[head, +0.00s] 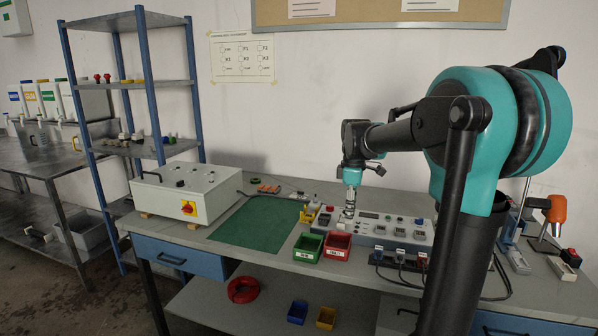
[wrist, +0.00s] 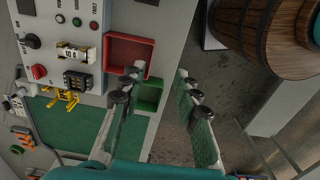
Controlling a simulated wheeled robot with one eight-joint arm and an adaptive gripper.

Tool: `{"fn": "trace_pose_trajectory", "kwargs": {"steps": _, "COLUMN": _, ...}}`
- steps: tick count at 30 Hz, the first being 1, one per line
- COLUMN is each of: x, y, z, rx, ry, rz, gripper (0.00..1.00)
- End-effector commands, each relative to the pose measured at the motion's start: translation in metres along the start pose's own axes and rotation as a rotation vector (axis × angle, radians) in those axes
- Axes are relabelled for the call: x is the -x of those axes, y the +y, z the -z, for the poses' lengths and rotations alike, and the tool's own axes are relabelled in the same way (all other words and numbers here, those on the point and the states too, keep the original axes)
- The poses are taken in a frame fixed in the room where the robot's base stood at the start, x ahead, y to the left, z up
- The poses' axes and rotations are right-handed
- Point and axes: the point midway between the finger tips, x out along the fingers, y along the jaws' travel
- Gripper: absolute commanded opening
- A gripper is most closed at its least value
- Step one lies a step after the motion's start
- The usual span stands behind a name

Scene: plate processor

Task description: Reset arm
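My gripper (head: 347,208) points down over the left part of the grey control panel (head: 408,236) on the workbench. In the wrist view its two fingers (wrist: 160,78) are spread apart with nothing between them. Behind them are the red bin (wrist: 118,46), the green bin (wrist: 148,97) and the floor. In the head view the red bin (head: 336,252) and green bin (head: 307,247) stand at the front of the bench, just left of the panel. My arm reaches in from the right, raised and bent. It hides part of the bench's right side.
The green mat (head: 253,224) is bare. A white box with a red-yellow switch (head: 188,207) stands left of it. A blue-post shelf (head: 148,82) rises behind. Small yellow holders (head: 308,214) stand near the panel. An orange-handled tool (head: 556,209) stands right. A brown barrel-like shape (wrist: 258,38) shows in the wrist view.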

Motion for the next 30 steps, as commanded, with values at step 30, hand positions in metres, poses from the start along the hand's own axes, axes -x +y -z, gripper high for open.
{"fn": "trace_pose_trajectory", "kwargs": {"steps": 30, "x": -0.103, "y": -0.098, "z": -0.053, "rx": -0.657, "ry": 0.121, "rz": -0.153, "gripper": 0.32}}
